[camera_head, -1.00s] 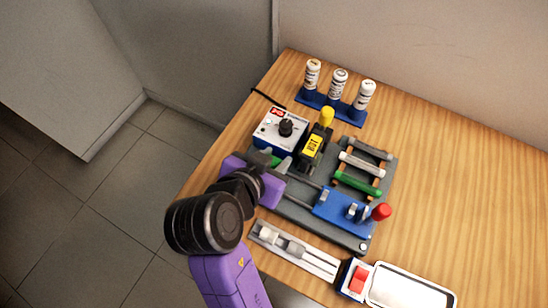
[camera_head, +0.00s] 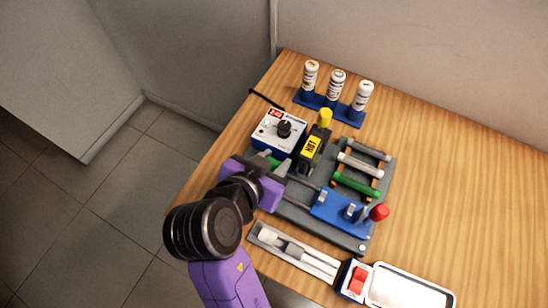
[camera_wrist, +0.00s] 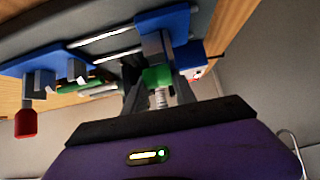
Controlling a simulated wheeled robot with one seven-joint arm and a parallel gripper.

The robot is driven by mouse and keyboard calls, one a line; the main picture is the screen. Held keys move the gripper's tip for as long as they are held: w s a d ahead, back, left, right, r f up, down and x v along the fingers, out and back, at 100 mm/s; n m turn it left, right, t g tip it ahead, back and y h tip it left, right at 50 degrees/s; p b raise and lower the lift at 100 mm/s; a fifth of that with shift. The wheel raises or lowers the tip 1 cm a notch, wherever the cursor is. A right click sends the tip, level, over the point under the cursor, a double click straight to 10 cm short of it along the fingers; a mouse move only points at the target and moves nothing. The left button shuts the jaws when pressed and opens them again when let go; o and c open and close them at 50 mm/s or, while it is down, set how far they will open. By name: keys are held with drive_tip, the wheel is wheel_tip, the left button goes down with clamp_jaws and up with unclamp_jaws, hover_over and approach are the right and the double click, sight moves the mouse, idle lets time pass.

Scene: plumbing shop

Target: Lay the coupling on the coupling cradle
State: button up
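A green piece (camera_wrist: 157,77), which I take to be the coupling, sits between the two dark fingers of my gripper (camera_wrist: 158,88) in the wrist view. A pale ribbed part shows just below it. The fingers appear to close on its sides. In the head view my gripper (camera_head: 277,168) is over the left part of the grey fixture plate (camera_head: 291,212), and the green piece (camera_head: 272,160) shows only partly beside the fingers. The long pale tray (camera_head: 313,262) at the front edge holds white and grey parts; I cannot tell for sure whether it is the coupling cradle.
A black heater marked HOT (camera_head: 312,147) stands close right of my gripper, with a control box (camera_head: 279,131) behind. A rack of pipes (camera_head: 358,174) and a blue clamp (camera_head: 340,210) with red knob lie right. White containers (camera_head: 336,88) stand at back. The table's right side is clear.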

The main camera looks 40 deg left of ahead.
drive_tip(key=o, duration=0.5)
drive_tip(key=shift+s+f, duration=0.75)
drive_tip(key=shift+f, duration=0.25)
drive_tip(key=s+r, duration=0.1)
drive_tip(key=r, duration=0.1)
drive_tip(key=s+d+r, duration=0.1)
drive_tip(key=s+r, duration=0.2)
drive_tip(key=r, duration=0.2)
drive_tip(key=shift+s+d+b, duration=0.2)
drive_tip(key=shift+d+b, duration=0.15)
drive_tip(key=shift+d, duration=0.05)
